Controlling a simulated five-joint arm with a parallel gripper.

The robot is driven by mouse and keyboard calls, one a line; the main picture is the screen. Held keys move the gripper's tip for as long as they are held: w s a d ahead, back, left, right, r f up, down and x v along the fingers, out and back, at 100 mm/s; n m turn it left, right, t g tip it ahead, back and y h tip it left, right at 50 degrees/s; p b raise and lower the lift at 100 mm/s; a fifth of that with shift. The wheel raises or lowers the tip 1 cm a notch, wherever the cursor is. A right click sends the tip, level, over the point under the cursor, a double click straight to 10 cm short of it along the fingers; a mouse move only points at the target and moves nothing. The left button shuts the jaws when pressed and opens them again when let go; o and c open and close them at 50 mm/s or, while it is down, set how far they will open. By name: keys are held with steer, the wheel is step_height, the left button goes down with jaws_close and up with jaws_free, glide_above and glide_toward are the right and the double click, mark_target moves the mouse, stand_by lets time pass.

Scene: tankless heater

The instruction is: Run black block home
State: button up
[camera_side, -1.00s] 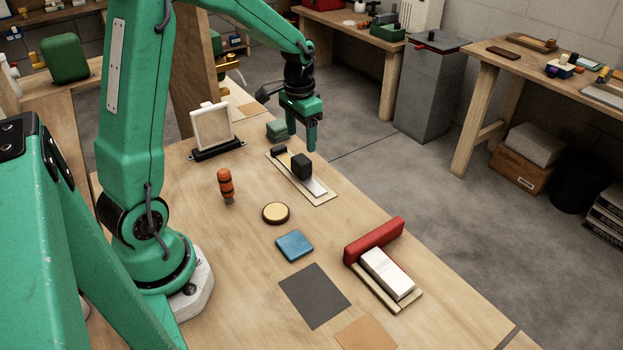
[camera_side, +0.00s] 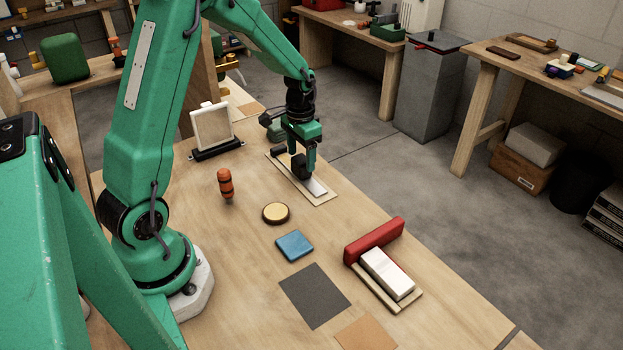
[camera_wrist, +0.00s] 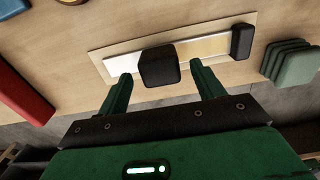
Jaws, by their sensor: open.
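The black block (camera_side: 299,169) sits on a pale strip (camera_side: 317,186) set on a light wooden board (camera_side: 325,199). A smaller black piece (camera_side: 279,151) stands at the strip's far end; in the wrist view this end piece (camera_wrist: 241,40) is to the right of the block, with bare strip between them. My gripper (camera_side: 304,164) is open and low over the board, partly hiding the block in the side view. In the wrist view the black block (camera_wrist: 160,66) lies between the tips of my two fingers (camera_wrist: 161,72), with a gap on each side.
Stacked green pads (camera_side: 275,133) stand beyond the board's far end. A red bar (camera_side: 374,240) adjoins a white block (camera_side: 387,273).

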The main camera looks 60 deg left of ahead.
steer(key=shift+f, duration=1.25)
